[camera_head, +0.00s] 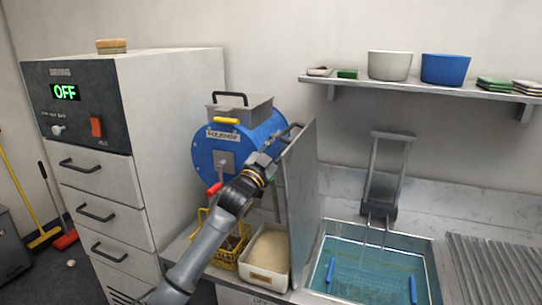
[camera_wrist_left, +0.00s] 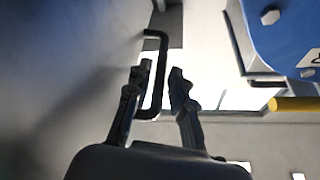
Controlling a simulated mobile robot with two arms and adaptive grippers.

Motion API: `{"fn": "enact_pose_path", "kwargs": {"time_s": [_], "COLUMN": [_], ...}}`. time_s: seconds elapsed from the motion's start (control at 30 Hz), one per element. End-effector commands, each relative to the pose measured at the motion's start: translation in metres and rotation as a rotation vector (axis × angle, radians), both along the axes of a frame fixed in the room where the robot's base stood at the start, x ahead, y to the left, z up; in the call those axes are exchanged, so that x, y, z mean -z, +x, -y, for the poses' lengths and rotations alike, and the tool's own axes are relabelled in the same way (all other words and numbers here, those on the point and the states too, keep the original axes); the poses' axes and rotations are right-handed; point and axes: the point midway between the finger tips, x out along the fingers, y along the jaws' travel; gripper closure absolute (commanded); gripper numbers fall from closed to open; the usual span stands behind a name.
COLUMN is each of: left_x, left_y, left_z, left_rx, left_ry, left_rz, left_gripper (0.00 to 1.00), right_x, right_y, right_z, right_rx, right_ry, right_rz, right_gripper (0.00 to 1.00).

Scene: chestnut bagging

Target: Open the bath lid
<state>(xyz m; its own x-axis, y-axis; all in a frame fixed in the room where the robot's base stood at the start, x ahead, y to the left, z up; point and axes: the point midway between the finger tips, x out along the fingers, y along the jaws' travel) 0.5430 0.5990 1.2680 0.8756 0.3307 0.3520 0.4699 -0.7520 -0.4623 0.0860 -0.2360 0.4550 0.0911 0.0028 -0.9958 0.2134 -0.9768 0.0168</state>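The bath (camera_head: 432,262) is a metal basin of blue-green water at the lower right. Its lid (camera_head: 303,190) is a grey metal panel standing upright along the bath's left side, so the bath is uncovered. My left gripper (camera_head: 272,158) is at the upper part of the lid's left face. In the left wrist view, the left gripper (camera_wrist_left: 157,82) is open, with its fingers on either side of the lid's black bar handle (camera_wrist_left: 155,38). A gap shows between the handle and the right finger; I cannot tell whether the left finger touches it. My right gripper is not in view.
A blue drum machine (camera_head: 205,150) stands just behind my left arm. A yellow basket (camera_head: 225,256) and a white bin of tan material (camera_head: 262,278) sit left of the lid. A metal frame (camera_head: 386,180) rises behind the bath. A shelf (camera_head: 430,88) hangs above.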

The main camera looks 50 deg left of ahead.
Motion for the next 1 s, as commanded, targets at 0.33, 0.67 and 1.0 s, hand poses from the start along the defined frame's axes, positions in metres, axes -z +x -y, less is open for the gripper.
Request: {"fn": "enact_pose_path", "kwargs": {"time_s": [0.33,0.67,1.0], "left_x": [0.02,0.022,0.022], "left_y": [-0.045,-0.052,-0.052], "left_z": [0.017,0.019,0.02], "left_rx": [0.0,0.0,0.0], "left_ry": [-0.003,-0.001,-0.001], "left_rz": [-0.004,-0.002,-0.002], "left_gripper": [0.78,0.78,0.78], "right_x": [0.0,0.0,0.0], "right_y": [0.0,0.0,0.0], "right_z": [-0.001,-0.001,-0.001], "right_rx": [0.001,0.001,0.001], "right_ry": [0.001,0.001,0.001], "right_rz": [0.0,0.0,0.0], "right_gripper": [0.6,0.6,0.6]}}
